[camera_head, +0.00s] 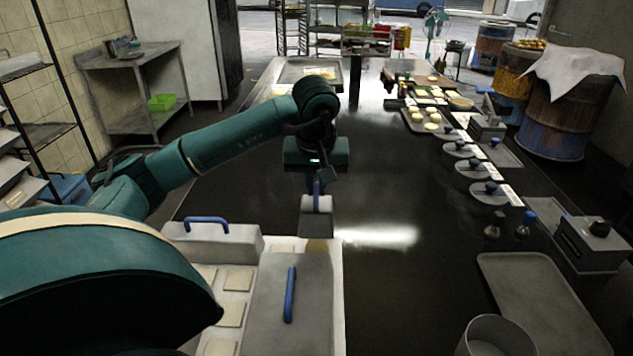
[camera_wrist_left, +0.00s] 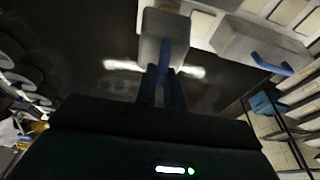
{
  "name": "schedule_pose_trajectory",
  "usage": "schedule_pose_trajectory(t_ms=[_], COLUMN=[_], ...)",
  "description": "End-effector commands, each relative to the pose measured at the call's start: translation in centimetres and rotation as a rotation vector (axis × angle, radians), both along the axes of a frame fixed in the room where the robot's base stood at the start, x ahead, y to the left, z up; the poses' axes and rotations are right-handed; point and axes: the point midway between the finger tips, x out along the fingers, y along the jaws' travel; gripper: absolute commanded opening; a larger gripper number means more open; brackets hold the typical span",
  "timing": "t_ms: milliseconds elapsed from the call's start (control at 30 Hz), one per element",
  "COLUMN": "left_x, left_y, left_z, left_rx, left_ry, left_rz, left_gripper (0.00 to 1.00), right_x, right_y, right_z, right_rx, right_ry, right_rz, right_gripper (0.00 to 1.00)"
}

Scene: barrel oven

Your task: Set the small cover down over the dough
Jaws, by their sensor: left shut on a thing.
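The small grey cover (camera_head: 317,224) is in my left gripper (camera_head: 317,184), which is shut on its blue handle. It hangs at the far edge of the white dough tray (camera_head: 338,300), near a tan spot at that edge. Whether it touches the tray is unclear. In the left wrist view, the small cover (camera_wrist_left: 152,48) is ahead of the shut fingers (camera_wrist_left: 163,80). Pale square dough pieces (camera_head: 230,313) lie in the tray's left part, with another pale piece (camera_head: 288,244) at its far side. My right gripper is not in view.
A larger grey cover (camera_head: 262,310) with a blue handle lies over the tray's middle. Another grey cover (camera_head: 213,243) sits at its far left corner. Dark table surface (camera_head: 420,260) is clear to the right. A metal pot (camera_head: 495,338) and flat tray (camera_head: 540,300) stand front right.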

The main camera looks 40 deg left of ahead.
Motion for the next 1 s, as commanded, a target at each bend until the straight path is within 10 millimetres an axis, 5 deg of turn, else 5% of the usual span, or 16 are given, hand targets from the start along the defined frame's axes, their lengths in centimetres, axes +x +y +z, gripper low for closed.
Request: schedule_pose_trajectory(t_ms=[1000], left_x=[0.0], left_y=[0.0], left_z=[-7.2], left_rx=[0.0], left_ry=[0.0], left_rz=[0.0], left_gripper=[0.0], right_x=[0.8], right_y=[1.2], right_z=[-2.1], right_rx=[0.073], right_ry=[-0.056], right_rz=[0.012], right_gripper=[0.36])
